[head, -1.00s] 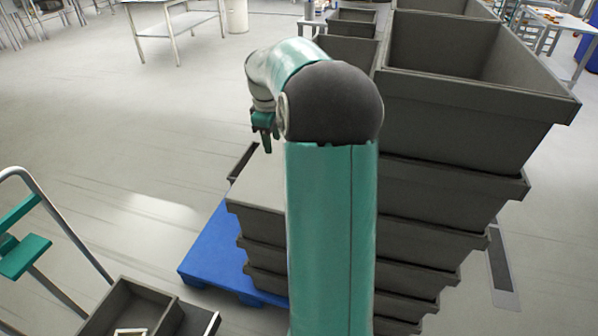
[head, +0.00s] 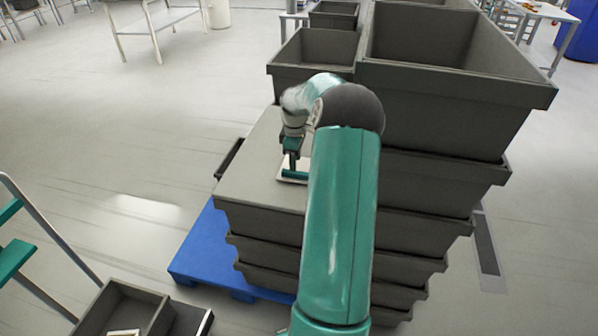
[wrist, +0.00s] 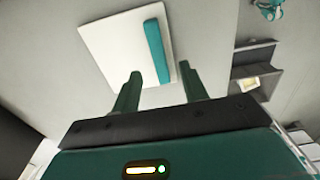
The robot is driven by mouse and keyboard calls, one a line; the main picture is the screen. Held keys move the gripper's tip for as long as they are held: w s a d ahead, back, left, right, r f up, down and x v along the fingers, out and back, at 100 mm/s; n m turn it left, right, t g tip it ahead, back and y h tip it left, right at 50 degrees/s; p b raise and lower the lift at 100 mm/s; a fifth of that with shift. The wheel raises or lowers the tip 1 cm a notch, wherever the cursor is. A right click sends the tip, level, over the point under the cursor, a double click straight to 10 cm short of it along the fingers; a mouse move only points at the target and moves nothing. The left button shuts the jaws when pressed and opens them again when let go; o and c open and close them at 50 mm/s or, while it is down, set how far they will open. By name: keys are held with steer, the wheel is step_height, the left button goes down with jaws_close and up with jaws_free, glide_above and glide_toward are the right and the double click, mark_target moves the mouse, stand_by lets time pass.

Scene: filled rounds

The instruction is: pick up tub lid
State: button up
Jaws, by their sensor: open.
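The tub lid is a white square plate with a teal bar handle. In the wrist view the lid (wrist: 112,45) lies beyond my fingertips, with its handle (wrist: 156,52) lined up between the two fingers. My gripper (wrist: 162,78) is open and empty, its fingers apart. In the head view the lid (head: 285,177) lies flat on the grey top of a crate stack (head: 250,180), partly hidden by my arm. My gripper (head: 290,168) points down just over it. I cannot tell whether the fingers touch the handle.
Tall open grey crates (head: 455,85) stand right behind my arm, with a smaller open crate (head: 313,50) behind the lid. The stack sits on a blue pallet (head: 208,250). A small grey box (head: 125,308) is at the lower left. Open floor lies to the left.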

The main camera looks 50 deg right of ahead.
steer(key=f, duration=0.5)
steer(key=shift+w+a, duration=0.1)
steer(key=shift+w, duration=0.25)
jaws_close()
steer(key=shift+r, duration=0.55)
step_height(320, 180, up, 2)
steer(key=shift+r, duration=0.25)
steer(key=w+a+r, duration=0.4)
steer(key=a+r, duration=0.5)
steer(key=a, duration=0.4)
steer(key=shift+a+r, duration=0.2)
